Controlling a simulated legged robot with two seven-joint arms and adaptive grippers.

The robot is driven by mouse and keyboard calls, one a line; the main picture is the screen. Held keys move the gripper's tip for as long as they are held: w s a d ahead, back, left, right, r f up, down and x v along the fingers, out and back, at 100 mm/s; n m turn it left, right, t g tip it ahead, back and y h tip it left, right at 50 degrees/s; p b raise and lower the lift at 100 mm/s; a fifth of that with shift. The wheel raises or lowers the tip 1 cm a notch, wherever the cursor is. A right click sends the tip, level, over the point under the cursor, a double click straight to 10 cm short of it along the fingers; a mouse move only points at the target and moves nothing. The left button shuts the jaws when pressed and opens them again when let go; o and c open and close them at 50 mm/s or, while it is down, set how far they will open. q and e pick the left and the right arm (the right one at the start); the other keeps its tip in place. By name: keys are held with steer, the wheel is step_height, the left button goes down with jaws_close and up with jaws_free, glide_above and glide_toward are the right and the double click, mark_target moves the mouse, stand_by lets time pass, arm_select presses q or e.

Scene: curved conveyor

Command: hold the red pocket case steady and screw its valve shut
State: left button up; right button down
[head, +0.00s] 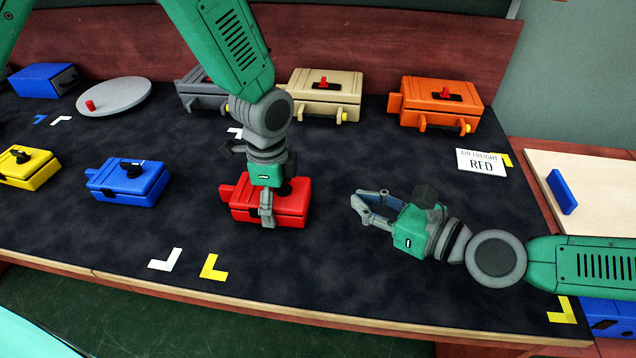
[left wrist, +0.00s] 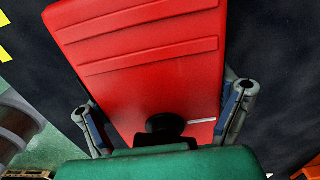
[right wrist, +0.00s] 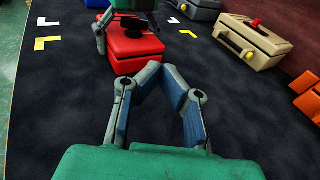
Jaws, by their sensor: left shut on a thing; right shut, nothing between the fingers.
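The red pocket case (head: 300,205) lies flat on the dark mat, in the middle of the head view. My left gripper (head: 267,203) reaches down over it and is shut on it, one finger along each side in the left wrist view (left wrist: 163,100). A round black valve knob (left wrist: 165,123) shows on the case's top close to my left palm; how far it is turned cannot be told. My right gripper (head: 357,201) is shut and empty, to the right of the case and apart from it. In the right wrist view its fingertips (right wrist: 160,70) meet, with the red case (right wrist: 135,60) beyond.
Blue (head: 128,182) and yellow (head: 28,167) cases lie to the left. Grey (head: 202,90), cream (head: 325,95) and orange (head: 440,102) cases stand along the back, near a grey disc (head: 115,97).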

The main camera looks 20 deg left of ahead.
step_height(320, 180, up, 2)
steer(key=n+g+h, duration=0.1)
steer(key=g, duration=0.1)
steer(key=g+h, duration=0.1)
steer(key=h, duration=0.2)
glide_toward(290, 180)
steer(key=shift+n, duration=0.4)
steer(key=a+f, duration=0.1)
steer(key=f, duration=0.1)
steer(key=a+f, duration=0.1)
steer(key=f, duration=0.1)
steer(key=shift+w+a, duration=0.15)
steer(key=shift+w, duration=0.05)
arm_select(q)
steer(key=shift+a, duration=0.1)
arm_select(e)
steer(key=a, duration=0.2)
steer(key=shift+w+a, duration=0.2)
steer(key=shift+a, duration=0.05)
steer(key=shift+w+a, duration=0.1)
steer(key=shift+a, duration=0.6)
